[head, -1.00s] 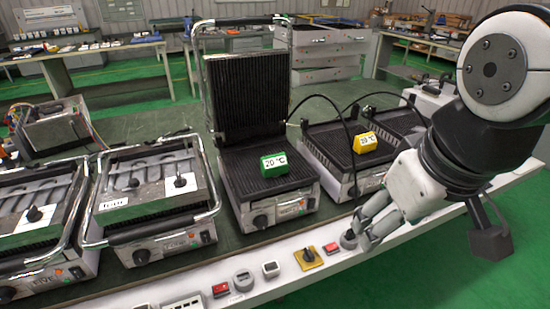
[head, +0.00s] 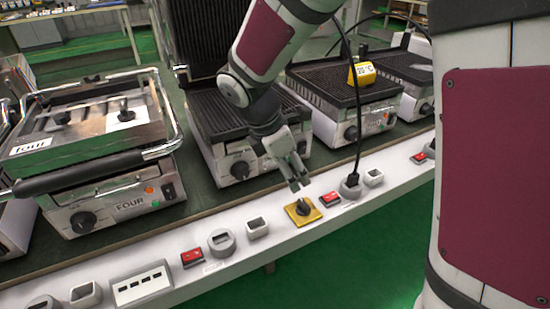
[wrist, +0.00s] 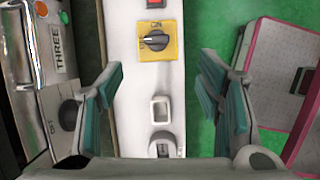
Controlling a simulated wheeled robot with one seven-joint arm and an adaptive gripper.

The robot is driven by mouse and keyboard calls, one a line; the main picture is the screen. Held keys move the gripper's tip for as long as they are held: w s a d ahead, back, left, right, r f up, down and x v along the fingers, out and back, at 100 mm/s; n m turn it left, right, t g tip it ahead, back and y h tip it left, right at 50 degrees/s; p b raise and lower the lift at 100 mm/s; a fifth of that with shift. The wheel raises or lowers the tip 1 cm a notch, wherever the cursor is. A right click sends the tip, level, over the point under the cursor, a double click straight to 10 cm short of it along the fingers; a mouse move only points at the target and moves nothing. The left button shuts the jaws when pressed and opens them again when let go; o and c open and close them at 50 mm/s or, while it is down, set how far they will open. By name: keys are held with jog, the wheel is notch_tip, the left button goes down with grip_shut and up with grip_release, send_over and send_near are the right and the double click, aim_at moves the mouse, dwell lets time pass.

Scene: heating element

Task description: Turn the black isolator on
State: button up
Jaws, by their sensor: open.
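The black isolator is a black rotary knob (head: 303,208) on a square yellow plate (head: 291,213), set in the white front strip. In the wrist view the knob (wrist: 156,40) lies crosswise on its yellow plate (wrist: 172,53) near the top centre. Small lettering beside it is hard to read. My gripper (head: 297,183) is above and just behind the isolator, pointing down at the strip. In the wrist view my open fingers (wrist: 161,82) stand on either side of the strip, empty, with the isolator beyond their tips. I see no contact with the knob.
Beside the isolator are a red switch (head: 330,199), a white square socket (head: 257,227) and a round grey socket with a black plug (head: 350,187). Another red switch (head: 192,258) is further left. Grills, one labelled FOUR (head: 120,190), stand behind. Green floor lies in front.

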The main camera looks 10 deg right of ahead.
aim_at(304, 203)
jog(key=shift+n, duration=0.3)
jog(key=b+x, duration=0.2)
jog(key=x, duration=0.3)
jog(key=b+x, duration=0.1)
jog(key=x, duration=0.4)
jog(key=b+x, duration=0.2)
jog(key=x, duration=0.3)
jog(key=shift+w+a+f+b, duration=0.15)
jog(key=shift+w+a+b, duration=0.1)
jog(key=shift+a+b, duration=0.1)
jog(key=c, duration=1.2)
